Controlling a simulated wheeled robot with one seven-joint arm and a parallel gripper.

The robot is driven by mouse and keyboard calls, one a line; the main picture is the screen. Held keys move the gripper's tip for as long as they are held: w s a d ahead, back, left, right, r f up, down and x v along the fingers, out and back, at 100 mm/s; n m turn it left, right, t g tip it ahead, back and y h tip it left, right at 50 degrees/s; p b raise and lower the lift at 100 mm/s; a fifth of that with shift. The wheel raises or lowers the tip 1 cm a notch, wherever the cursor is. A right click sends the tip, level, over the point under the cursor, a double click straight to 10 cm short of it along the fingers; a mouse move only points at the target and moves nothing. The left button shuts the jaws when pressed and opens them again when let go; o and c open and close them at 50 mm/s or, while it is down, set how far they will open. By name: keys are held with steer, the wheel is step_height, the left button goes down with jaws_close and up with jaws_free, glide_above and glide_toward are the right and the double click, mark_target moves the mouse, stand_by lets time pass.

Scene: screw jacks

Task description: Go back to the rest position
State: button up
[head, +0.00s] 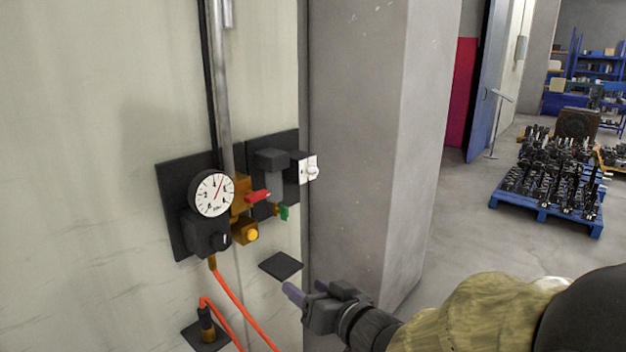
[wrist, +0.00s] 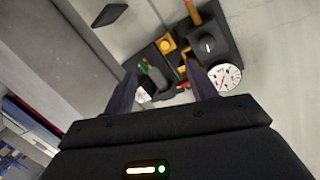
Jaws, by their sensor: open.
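My gripper (head: 306,290) is in front of the wall, below and to the right of a wall-mounted valve panel, and it holds nothing. In the wrist view its two dark fingers (wrist: 163,90) stand apart, with the panel visible beyond and between them. My arm, in a tan sleeve, reaches in from the lower right of the head view.
The panel carries a round white gauge (head: 212,194), a red lever (head: 258,196), a green handle (head: 284,213) and a yellow knob (head: 252,235). An orange hose (head: 232,298) hangs below. A grey pillar (head: 355,130) stands right of it. A blue pallet (head: 545,208) of metal parts sits farther back.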

steer(key=s+d+f+m+g+h, duration=0.1)
steer(key=d+f+m+g+h, duration=0.15)
steer(key=d+f+h, duration=0.7)
steer(key=s+d+f+g, duration=0.6)
steer(key=s+d+g, duration=0.1)
steer(key=s, duration=0.3)
steer(key=shift+s+f+m, duration=0.2)
steer(key=shift+f+m, duration=0.15)
steer(key=shift+f, duration=0.05)
steer(key=shift+g, duration=0.25)
stand_by(1.4)
